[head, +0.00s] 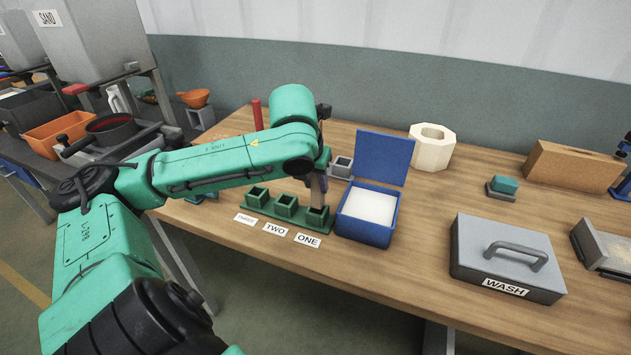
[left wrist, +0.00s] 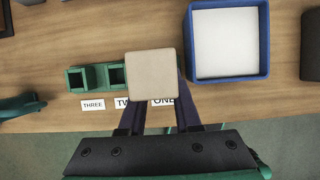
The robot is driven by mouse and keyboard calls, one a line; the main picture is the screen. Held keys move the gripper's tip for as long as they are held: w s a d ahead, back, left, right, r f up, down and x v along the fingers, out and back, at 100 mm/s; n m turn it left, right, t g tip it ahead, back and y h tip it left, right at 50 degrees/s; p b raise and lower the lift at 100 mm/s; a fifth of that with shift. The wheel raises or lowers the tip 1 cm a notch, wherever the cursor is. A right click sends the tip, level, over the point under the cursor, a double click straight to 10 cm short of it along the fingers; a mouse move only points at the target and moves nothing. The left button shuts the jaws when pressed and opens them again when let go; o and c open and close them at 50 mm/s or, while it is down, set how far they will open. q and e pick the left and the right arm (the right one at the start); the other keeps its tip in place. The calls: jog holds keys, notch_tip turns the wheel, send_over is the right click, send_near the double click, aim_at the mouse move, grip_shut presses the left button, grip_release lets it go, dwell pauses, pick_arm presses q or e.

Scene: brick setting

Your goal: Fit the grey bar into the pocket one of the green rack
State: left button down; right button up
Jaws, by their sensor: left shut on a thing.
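The green rack (head: 268,211) stands on the table with its pockets in a row behind cards reading THREE, TWO and ONE. It also shows in the left wrist view (left wrist: 88,78). My left gripper (head: 319,188) is shut on a bar above pocket one (head: 316,217), the pocket nearest the blue box. In the left wrist view the bar (left wrist: 152,75) shows a square, pale beige end between the fingers and hides pocket one. Pockets two and three look empty. I cannot tell whether the bar's lower end is inside the pocket. My right gripper is not in view.
An open blue box (head: 364,232) with a white inside stands right beside the rack. A small grey square holder (head: 342,166) sits behind it. A grey WASH case (head: 507,262) and a cream octagonal block (head: 432,150) are further right. The table's front middle is clear.

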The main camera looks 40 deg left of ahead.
aim_at(316, 199)
pick_arm(q)
jog(key=shift+f+b, duration=0.75)
jog(key=shift+f+b, duration=1.7)
jog(key=shift+f, duration=0.1)
jog(key=c, duration=0.5)
grip_release()
jog(key=shift+r, duration=0.1)
jog(key=shift+s+r, duration=0.15)
jog(key=shift+r, duration=0.25)
jog(key=p+v, duration=0.3)
jog(key=v, duration=1)
jog(key=shift+s+d+r, duration=0.1)
jog(key=shift+s+r, duration=0.1)
jog(key=shift+r, duration=0.15)
